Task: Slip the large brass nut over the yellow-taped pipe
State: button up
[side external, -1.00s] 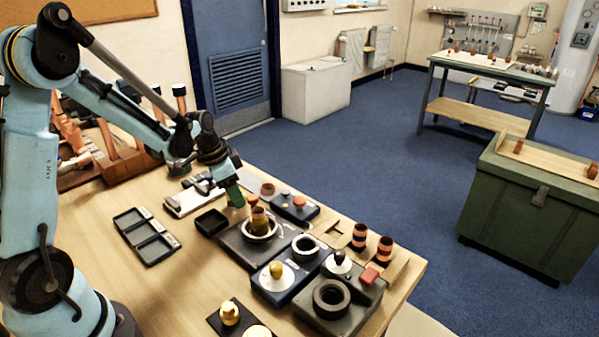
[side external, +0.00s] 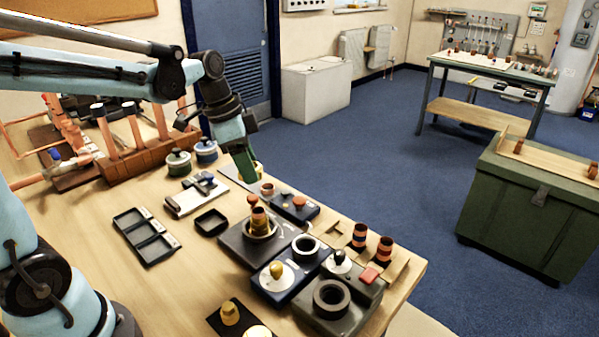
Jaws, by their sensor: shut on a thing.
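My gripper (side external: 251,178), with green fingers, hangs above the far edge of the bench, behind the fixtures. It is shut on a small yellowish thing (side external: 259,170), mostly hidden by the fingers; it looks like the large brass nut, but its shape is unclear. A short upright copper pipe with a yellow band (side external: 260,218), which looks like the yellow-taped pipe, stands in a pale ring on a dark base block (side external: 234,241). My gripper is apart from this pipe, above and behind it in the picture.
Dark and blue fixture blocks with a black ring (side external: 331,297) crowd the right front. Two banded copper pieces (side external: 359,237) stand at the right edge. A small black tray (side external: 211,222) and a three-part tray (side external: 147,236) lie left. Copper pipes (side external: 133,130) stand behind on a wooden rack.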

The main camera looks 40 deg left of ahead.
aim_at(259, 210)
jog(key=shift+m, duration=0.6)
jog(key=shift+s+d+f, duration=0.3)
jog(key=shift+d+f, duration=0.25)
jog(key=shift+f, duration=0.25)
jog(key=shift+s+d+f, duration=0.25)
jog(key=shift+d+f, duration=0.35)
jog(key=shift+f, duration=0.25)
jog(key=shift+s+d+f, duration=0.3)
jog(key=shift+d+f, duration=0.25)
jog(key=shift+f, duration=0.25)
jog(key=shift+f, duration=1.05)
jog(key=o, duration=1.5)
jog(key=shift+r, duration=4)
